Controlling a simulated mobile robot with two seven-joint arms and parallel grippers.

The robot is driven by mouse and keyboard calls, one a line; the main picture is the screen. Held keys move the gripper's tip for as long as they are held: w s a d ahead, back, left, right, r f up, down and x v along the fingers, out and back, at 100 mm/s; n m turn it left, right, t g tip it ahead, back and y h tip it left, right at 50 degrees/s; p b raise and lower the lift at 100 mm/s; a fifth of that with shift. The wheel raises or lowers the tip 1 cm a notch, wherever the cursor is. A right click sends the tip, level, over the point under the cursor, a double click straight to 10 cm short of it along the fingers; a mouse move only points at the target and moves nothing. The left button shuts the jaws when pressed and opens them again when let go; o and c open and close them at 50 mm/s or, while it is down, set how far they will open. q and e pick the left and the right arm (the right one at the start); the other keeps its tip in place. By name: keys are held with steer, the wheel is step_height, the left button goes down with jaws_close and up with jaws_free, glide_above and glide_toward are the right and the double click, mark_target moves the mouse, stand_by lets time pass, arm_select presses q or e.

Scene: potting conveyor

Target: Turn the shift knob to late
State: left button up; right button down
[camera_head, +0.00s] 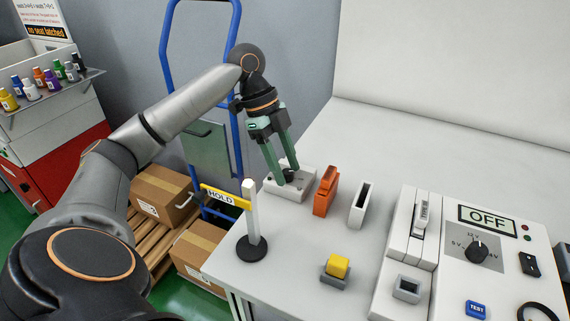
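My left gripper (287,175) reaches down from the upper left, its two green fingers apart. Its fingertips are at a small white block (289,193) on the table's back left part. A small dark knob (291,177) on this block shows at the fingertips, partly hidden by them. I cannot tell whether the fingers touch it, and no "late" mark can be read. Another black knob (477,250), with voltage marks around it, sits on the white panel at the right, below an "OFF" sign (487,220). My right gripper is not in view.
An orange block (325,194) and a white slotted block (360,205) stand right of the gripper. A white post (251,212) with a yellow "HOLD" sign (222,197) stands in front. A yellow button (337,266) is nearer. The table's back is clear.

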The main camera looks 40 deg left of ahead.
arm_select(q)
jaws_close()
